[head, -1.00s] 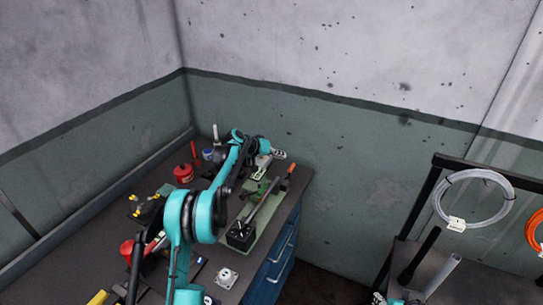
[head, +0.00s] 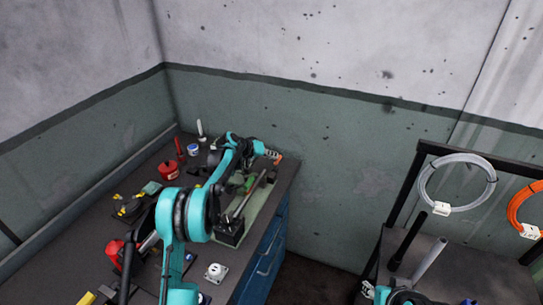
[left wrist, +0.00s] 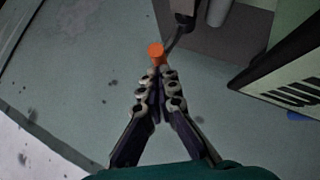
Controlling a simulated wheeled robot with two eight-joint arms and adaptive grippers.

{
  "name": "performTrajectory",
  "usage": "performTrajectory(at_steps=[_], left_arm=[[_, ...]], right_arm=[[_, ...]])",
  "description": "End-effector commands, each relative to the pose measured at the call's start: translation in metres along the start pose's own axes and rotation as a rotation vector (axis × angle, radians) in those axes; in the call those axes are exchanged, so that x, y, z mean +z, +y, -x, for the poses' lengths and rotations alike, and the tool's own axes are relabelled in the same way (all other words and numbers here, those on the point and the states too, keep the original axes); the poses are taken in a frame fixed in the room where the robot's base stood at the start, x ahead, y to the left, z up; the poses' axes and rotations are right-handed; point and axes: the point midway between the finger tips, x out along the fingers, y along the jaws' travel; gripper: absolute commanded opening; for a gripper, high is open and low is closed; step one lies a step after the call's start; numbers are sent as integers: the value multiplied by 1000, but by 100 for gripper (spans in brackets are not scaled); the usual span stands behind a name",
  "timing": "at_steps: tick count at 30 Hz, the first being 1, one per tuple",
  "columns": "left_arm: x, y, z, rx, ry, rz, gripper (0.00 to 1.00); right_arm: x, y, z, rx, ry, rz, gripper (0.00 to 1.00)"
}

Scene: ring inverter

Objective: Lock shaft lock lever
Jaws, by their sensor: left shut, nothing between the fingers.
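The shaft lock lever is a thin dark rod (left wrist: 178,38) with an orange tip (left wrist: 155,52); the tip also shows in the head view (head: 278,157). The lever belongs to a green machine (head: 230,229) on the bench, partly hidden by my left arm. My left gripper (head: 270,154) is at the lever's tip. In the left wrist view its fingers (left wrist: 158,78) are shut with nothing between them. The orange tip shows just beyond the fingertips; I cannot tell whether they touch.
The dark bench (head: 85,262) holds a red can (head: 168,170), a blue-and-white jar (head: 193,149) and a white socket (head: 215,272). A rack at right carries a clear hose coil (head: 458,182) and an orange coil (head: 526,210). Walls close in behind.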

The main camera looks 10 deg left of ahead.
Motion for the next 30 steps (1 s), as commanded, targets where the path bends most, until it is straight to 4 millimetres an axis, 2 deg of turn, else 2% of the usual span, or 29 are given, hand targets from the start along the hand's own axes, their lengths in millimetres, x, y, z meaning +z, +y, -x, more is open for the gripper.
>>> performTrajectory(at_steps=[17,30], left_arm=[[4,10,-4,-76,0,-77,0],[21,35,-21,-308,-1,-315,0]], right_arm=[[-2,0,3,0,0,0,40],[-4,0,6,0,0,0,40]])
